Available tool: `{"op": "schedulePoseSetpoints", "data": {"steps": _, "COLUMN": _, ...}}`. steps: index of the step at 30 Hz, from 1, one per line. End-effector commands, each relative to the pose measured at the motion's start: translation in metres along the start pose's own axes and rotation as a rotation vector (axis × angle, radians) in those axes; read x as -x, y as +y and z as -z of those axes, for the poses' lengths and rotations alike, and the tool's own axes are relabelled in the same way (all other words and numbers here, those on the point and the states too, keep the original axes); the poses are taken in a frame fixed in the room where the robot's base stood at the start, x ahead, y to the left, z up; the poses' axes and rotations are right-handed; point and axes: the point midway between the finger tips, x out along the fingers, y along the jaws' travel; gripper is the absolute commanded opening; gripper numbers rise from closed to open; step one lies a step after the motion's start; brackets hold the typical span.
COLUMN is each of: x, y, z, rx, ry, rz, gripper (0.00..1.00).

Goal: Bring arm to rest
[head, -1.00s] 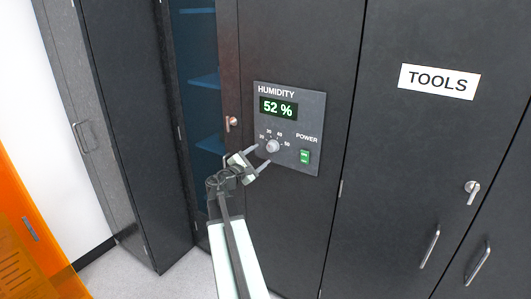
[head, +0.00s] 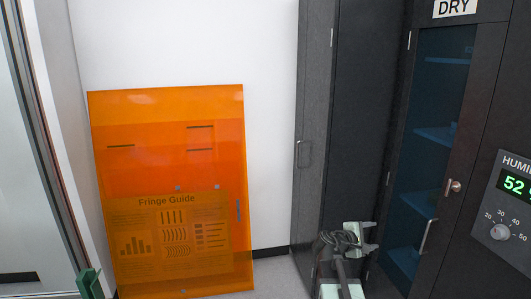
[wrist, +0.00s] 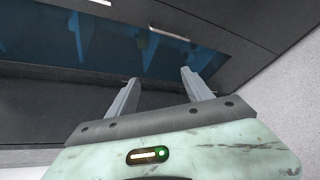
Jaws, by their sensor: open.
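My gripper (head: 368,238) shows at the lower right of the head view, in front of the dark cabinets. In the wrist view my gripper (wrist: 158,92) has its two fingers apart with nothing between them. Beyond the fingers is the dark cabinet front with a blue-tinted glass door (wrist: 150,45). My arm is low in the head view and its lower part is cut off by the bottom edge.
A dry cabinet (head: 440,150) with shelves stands at right, beside a humidity panel (head: 507,210) with a knob (head: 500,232). An orange translucent panel (head: 215,105) leans at the white wall, with a Fringe Guide poster (head: 170,240). Grey floor (head: 275,278) shows between.

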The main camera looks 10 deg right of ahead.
Motion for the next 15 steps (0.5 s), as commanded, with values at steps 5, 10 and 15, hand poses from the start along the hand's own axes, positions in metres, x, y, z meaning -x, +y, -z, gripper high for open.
{"op": "schedulePoseSetpoints", "data": {"steps": 5, "x": 0.103, "y": -0.073, "z": 0.099, "rx": -0.264, "ry": 0.215, "rz": 0.311, "gripper": 0.59}}
{"op": "schedulePoseSetpoints", "data": {"steps": 10, "x": 0.207, "y": -0.155, "z": 0.153, "rx": -0.486, "ry": 0.296, "rz": 0.74, "gripper": 0.59}}
{"op": "schedulePoseSetpoints", "data": {"steps": 15, "x": 0.288, "y": -0.211, "z": 0.161, "rx": -0.659, "ry": 0.212, "rz": 1.174, "gripper": 0.59}}
